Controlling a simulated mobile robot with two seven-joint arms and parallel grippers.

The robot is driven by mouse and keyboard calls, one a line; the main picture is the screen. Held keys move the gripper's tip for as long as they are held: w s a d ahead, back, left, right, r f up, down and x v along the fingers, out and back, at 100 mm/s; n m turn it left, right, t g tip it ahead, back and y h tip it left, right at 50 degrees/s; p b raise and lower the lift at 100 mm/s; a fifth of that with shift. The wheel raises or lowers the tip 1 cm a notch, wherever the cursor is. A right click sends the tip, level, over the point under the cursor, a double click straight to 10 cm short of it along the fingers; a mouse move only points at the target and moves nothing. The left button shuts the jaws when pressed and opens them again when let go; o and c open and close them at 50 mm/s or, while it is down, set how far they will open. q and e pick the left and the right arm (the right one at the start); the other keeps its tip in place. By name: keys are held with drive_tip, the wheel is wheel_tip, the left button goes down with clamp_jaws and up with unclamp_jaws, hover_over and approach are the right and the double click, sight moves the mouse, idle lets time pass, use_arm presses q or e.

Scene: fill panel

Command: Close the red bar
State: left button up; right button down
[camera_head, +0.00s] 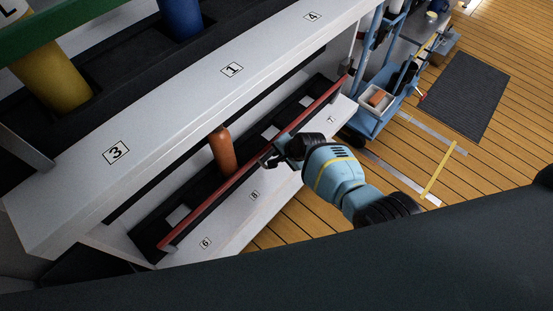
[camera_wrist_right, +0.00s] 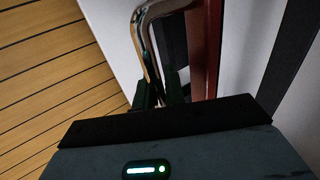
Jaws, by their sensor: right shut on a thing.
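The red bar (camera_head: 225,190) runs slantwise along the front of the lower white shelf (camera_head: 225,232), below the numbered white ledge. My right gripper (camera_head: 270,159) is at the bar, around the middle of its length. In the right wrist view the gripper's fingers (camera_wrist_right: 158,95) are closed around a bent metal handle (camera_wrist_right: 150,40). My left gripper is in neither view.
An orange-brown cylinder (camera_head: 222,152) stands in the lower shelf behind the bar. Yellow (camera_head: 55,80) and blue (camera_head: 181,17) cylinders stand above. A blue cart (camera_head: 368,120) is beyond the shelf's far end. Wooden floor (camera_head: 285,222) in front is clear; a dark mat (camera_head: 467,95) lies farther off.

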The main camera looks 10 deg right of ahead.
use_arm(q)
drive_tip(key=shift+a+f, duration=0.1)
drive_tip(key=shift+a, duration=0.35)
use_arm(e)
drive_tip(key=shift+w+a+r, duration=0.4)
drive_tip(key=shift+w+a, duration=0.2)
drive_tip(key=shift+w, duration=0.25)
drive_tip(key=c, duration=1.5)
unclamp_jaws()
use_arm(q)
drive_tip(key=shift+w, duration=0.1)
